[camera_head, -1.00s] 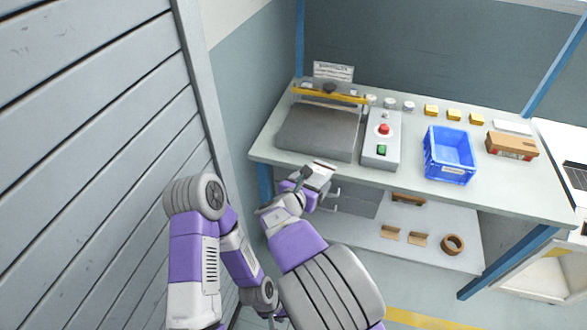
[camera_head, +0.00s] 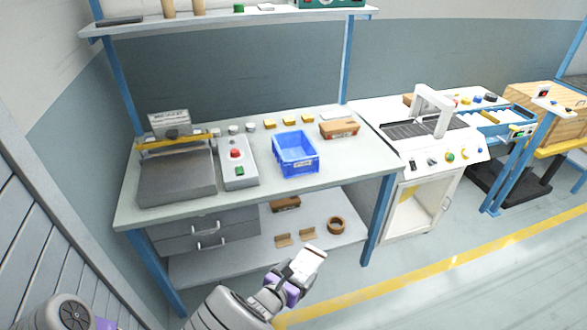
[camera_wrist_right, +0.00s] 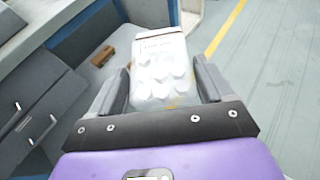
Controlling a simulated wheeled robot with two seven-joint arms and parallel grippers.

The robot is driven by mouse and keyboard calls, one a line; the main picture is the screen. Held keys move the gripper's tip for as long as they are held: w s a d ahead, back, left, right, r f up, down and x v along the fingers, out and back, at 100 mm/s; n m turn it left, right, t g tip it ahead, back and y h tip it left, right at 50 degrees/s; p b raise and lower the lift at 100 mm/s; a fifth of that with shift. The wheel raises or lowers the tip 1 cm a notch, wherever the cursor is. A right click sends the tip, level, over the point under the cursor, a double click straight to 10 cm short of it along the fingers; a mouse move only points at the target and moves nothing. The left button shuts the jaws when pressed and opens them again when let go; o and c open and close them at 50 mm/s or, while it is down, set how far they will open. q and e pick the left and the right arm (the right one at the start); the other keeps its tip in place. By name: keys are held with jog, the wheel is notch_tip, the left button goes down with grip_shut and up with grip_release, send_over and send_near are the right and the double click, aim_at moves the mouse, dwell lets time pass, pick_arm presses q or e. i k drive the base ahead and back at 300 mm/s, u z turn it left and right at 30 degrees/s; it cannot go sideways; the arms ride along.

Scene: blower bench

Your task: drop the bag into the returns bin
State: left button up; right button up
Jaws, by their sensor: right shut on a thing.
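The bag (camera_wrist_right: 160,70) is a clear pouch with a pale top band and several white round pieces inside. It is between the fingers of my right gripper (camera_wrist_right: 163,85), which is shut on it. In the head view the bag (camera_head: 307,262) shows small and pale at the tip of my right gripper (camera_head: 296,277), in front of the bench and below its top. A blue open bin (camera_head: 297,154) with a small label stands on the bench; I cannot read whether it is the returns bin. My left gripper is out of view.
The bench (camera_head: 215,205) carries a flat grey machine (camera_head: 176,177), a control box (camera_head: 238,162), yellow blocks and a brown carton (camera_head: 339,128). A lower shelf holds a tape roll (camera_head: 336,226). A white machine (camera_head: 425,135) stands to the right.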

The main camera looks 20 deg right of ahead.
aim_at(298, 157)
jog(key=k, duration=0.25)
jog(key=z, duration=2.4)
jog(key=i, duration=2.35)
jog(key=u, duration=3.45)
